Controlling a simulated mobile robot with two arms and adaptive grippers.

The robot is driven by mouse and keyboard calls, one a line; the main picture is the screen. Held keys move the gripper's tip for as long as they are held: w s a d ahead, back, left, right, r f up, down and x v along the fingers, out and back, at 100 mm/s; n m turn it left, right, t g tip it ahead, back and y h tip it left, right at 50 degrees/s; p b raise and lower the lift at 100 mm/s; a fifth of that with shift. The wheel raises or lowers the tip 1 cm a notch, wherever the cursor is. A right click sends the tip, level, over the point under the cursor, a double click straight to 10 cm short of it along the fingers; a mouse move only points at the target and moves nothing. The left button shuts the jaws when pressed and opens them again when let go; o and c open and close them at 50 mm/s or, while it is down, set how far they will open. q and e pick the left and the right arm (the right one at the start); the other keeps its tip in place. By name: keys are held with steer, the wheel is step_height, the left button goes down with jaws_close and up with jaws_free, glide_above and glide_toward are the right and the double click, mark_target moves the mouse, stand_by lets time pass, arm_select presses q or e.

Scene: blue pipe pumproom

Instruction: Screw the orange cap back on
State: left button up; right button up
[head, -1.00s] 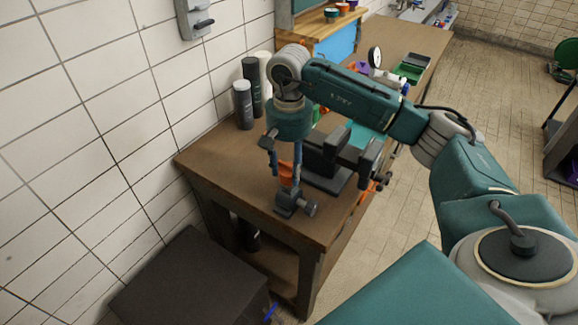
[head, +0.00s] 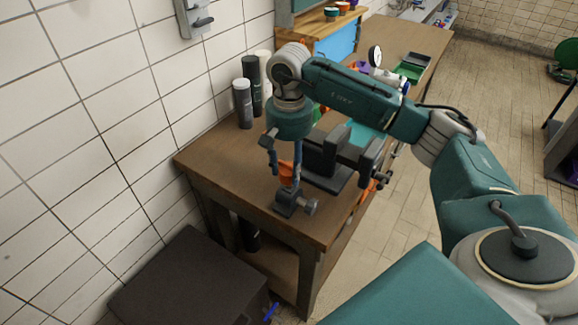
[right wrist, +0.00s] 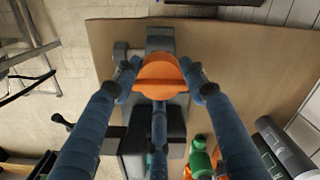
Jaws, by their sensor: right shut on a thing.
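The orange cap (right wrist: 158,76) is round with a raised bar across it. In the head view it shows only partly (head: 286,172), behind a finger of my right gripper. My right gripper (right wrist: 162,78) points down from above, with blue jointed fingers closed on the cap from both sides. It also shows in the head view (head: 285,165) over the near end of the bench. A grey clamp-like fixture (head: 292,202) stands right beside the cap. Whatever lies under the cap is hidden. My left gripper is not in view.
A dark vise (head: 325,172) stands close to the right of the gripper on the wooden bench (head: 215,160). Dark and pale canisters (head: 243,104) stand by the tiled wall. Green and orange items (right wrist: 200,158) lie near the vise. The near left bench corner is clear.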

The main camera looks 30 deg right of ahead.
steer(key=shift+f+b, duration=0.35)
steer(key=shift+b, duration=0.1)
stand_by(0.6)
